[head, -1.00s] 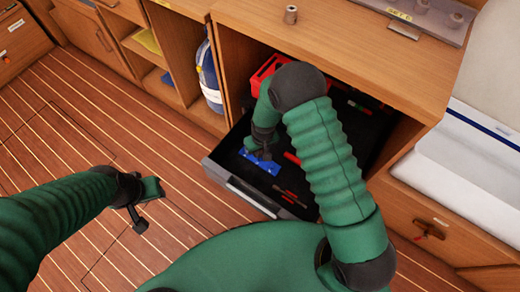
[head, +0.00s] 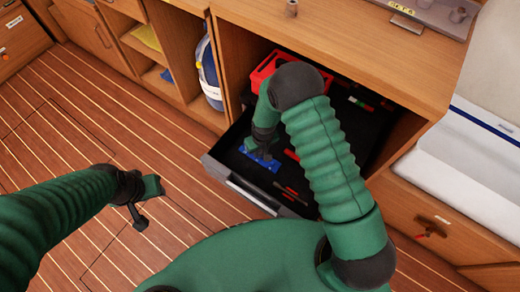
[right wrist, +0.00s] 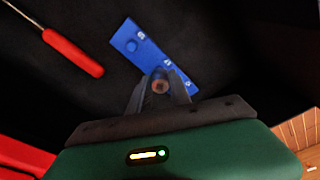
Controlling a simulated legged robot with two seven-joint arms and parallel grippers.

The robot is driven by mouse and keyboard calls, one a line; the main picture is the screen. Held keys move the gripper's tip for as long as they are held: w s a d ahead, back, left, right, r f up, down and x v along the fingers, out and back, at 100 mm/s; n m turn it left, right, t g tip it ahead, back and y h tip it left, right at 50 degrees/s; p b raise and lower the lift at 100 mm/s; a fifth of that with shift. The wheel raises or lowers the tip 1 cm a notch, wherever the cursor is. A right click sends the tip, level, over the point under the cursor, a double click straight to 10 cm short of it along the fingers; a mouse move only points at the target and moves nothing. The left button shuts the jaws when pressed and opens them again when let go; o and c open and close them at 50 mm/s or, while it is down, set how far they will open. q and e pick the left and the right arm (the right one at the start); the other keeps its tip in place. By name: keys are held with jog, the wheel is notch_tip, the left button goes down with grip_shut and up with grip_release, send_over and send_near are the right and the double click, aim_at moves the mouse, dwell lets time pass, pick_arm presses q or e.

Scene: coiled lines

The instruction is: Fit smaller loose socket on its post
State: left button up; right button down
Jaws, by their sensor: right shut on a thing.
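A blue rail (right wrist: 150,55) with white size marks lies on the dark drawer floor. One round blue post (right wrist: 130,45) shows near its far end. My right gripper (right wrist: 160,88) is shut on a small round socket (right wrist: 160,87) with a brownish middle, over the rail's nearer part. The fingers hide what is beneath, so I cannot tell whether the socket touches a post. In the head view my right gripper (head: 262,150) is down in the drawer at the blue rail (head: 272,163). My left gripper (head: 145,205) hangs over the floor; its jaw opening is unclear.
The open drawer (head: 240,188) has a raised front edge. A red rack (head: 262,72) stands at its back. A red-handled screwdriver (right wrist: 73,53) and other tools lie inside.

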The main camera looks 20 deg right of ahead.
dwell(0.4)
jog(key=shift+f, duration=0.1)
jog(key=shift+f+b, duration=0.45)
jog(key=shift+f, duration=0.45)
jog(key=c, duration=1.4)
grip_release()
jog(key=shift+o, duration=0.5)
jog(key=o, duration=0.5)
